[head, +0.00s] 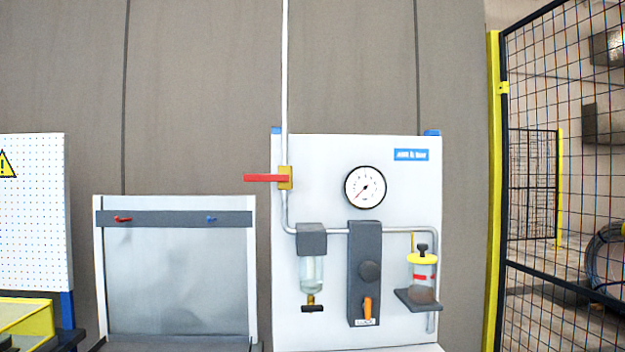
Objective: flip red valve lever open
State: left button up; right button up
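The red valve lever (265,178) sticks out horizontally to the left from a brass valve body (286,178). The valve sits on a vertical grey pipe (285,90) near the upper left edge of a white panel (330,270). The lever lies across the pipe's direction. Neither of my grippers shows in the head view, and nothing touches the lever.
On the panel are a round gauge (365,187), a clear filter bowl (311,272), a dark block with an orange lever (367,307) and a yellow-capped jar (423,275) on a bracket. A grey backboard (175,280) stands left. A mesh fence (550,150) stands right.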

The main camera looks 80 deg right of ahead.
aim_at(284, 177)
jog(key=z, duration=1.9)
